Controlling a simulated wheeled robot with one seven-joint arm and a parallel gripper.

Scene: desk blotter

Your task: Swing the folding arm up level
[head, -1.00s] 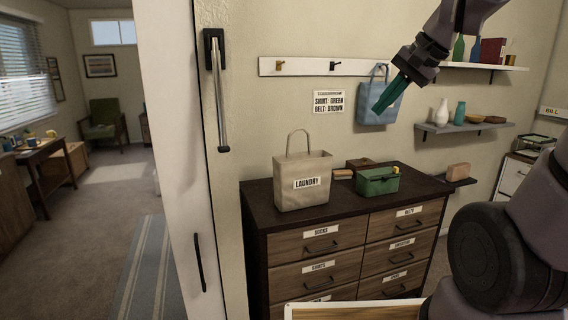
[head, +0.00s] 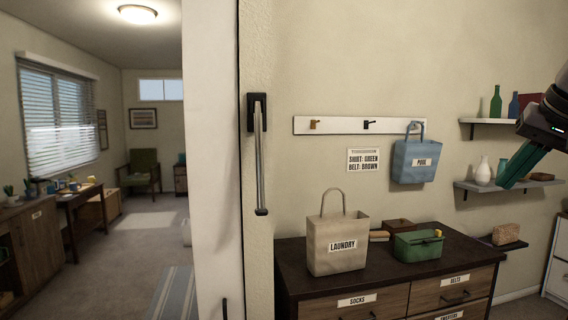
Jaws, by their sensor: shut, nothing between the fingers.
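The folding arm (head: 260,165) is a slim metal rod on a black wall bracket (head: 258,112). It hangs straight down against the narrow wall strip beside the doorway, with a dark tip at its lower end. My gripper (head: 508,182) has green fingers and is at the right side of the head view, in front of the wall shelves. It is shut and empty, pointing down and left. It is far to the right of the folding arm and apart from it.
A hook rail (head: 340,126) holds a blue bag (head: 414,162) between the folding arm and my gripper. Below, a dresser (head: 300,262) bears a laundry bag (head: 336,262) and a green basket (head: 416,250). Shelves (head: 525,184) with bottles and vases are near my gripper. The doorway at left is open.

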